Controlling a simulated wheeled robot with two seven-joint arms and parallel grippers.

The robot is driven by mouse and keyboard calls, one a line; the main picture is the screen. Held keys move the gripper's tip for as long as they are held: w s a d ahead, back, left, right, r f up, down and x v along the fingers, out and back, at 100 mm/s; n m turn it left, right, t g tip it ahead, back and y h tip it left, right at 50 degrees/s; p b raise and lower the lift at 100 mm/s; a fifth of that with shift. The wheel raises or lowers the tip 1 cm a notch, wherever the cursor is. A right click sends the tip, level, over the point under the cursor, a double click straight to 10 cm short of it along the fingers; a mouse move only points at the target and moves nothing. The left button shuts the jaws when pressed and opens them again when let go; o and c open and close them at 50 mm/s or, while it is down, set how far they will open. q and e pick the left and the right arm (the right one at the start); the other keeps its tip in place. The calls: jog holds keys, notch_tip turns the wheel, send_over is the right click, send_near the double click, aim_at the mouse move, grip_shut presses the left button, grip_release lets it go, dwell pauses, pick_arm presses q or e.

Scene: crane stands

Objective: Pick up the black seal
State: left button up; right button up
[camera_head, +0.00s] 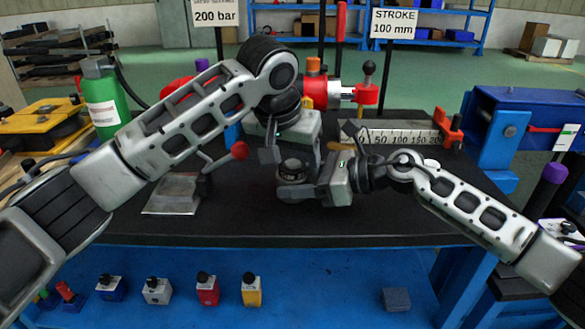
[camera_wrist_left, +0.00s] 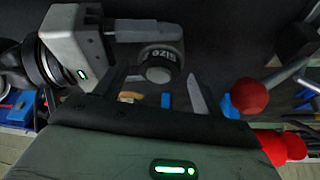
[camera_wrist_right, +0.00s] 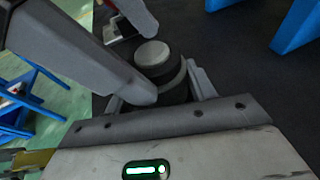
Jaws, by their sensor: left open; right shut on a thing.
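A dark round piece (camera_head: 292,165) with a pale round top, which looks like the black seal, is over the middle of the black bench top. My right gripper (camera_head: 287,182) is shut on it from the right. In the right wrist view the piece (camera_wrist_right: 155,62) shows between the fingers. My left gripper (camera_head: 290,150) is open just above it, fingers pointing down. In the left wrist view the piece (camera_wrist_left: 160,68), with "size" lettering, lies beyond and between the open fingers. I cannot tell whether the left fingers touch it. Its underside is hidden.
A red-knobbed lever (camera_head: 239,150) and a metal plate (camera_head: 172,195) are left of the grippers. A red clamp (camera_head: 366,93) and a scale (camera_head: 400,138) stand behind. A green bottle (camera_head: 102,100) is at the left. Several knobbed blocks stand on the blue shelf (camera_head: 320,275) below.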

pick_arm(q)
jog(key=shift+w+f, duration=0.1)
jog(key=shift+f, duration=0.15)
jog(key=c, duration=1.1)
jog(key=shift+o, duration=0.2)
notch_tip(320, 180, up, 10)
pick_arm(e)
jog(key=o, duration=1)
